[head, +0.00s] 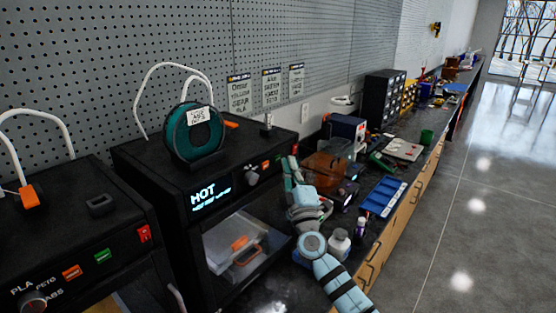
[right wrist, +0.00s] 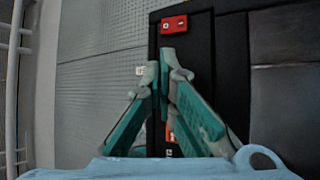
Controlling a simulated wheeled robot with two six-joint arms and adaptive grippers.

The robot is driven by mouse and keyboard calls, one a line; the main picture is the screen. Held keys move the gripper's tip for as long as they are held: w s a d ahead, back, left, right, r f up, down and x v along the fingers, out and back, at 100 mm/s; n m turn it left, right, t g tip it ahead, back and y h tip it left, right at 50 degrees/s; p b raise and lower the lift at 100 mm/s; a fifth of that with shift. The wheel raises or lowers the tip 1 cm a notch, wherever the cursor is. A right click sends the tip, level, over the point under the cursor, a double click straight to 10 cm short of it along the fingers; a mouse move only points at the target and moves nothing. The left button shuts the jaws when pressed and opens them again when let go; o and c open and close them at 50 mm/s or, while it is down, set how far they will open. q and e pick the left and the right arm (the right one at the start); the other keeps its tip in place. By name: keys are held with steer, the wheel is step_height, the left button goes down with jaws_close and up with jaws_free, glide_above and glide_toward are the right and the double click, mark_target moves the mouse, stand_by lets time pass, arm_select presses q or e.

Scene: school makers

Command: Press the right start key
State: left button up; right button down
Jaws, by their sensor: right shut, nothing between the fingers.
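The black machine on the right (head: 150,165) has a lit display reading HOT, a knob (head: 251,178) and a row of small keys on its front panel. An orange key (head: 265,165) shows left of my right gripper (head: 290,164), and a red key (head: 295,149) shows just beyond it. In the right wrist view the red key (right wrist: 175,24) lies past the fingertips (right wrist: 167,62), and part of an orange key (right wrist: 170,133) shows behind the fingers. The fingertips are shut and empty, and hide the panel between these keys. I cannot tell whether they touch it. My left gripper is not in view.
A second black machine (head: 70,225) with red, green and orange keys stands at left. A teal spool (head: 193,132) sits on the right machine. Right of my arm are a white bottle (head: 338,243), a blue tray (head: 383,197) and other bench items. The floor at right is clear.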

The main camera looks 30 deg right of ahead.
steer(key=shift+w+a+b, duration=0.15)
steer(key=shift+w+b, duration=0.25)
steer(key=shift+w, duration=0.05)
steer(key=shift+w, duration=0.15)
stand_by(0.4)
steer(key=shift+s, duration=0.65)
steer(key=s+d, duration=0.2)
steer(key=s, duration=0.3)
steer(key=shift+s+p, duration=0.35)
steer(key=shift+p, duration=0.1)
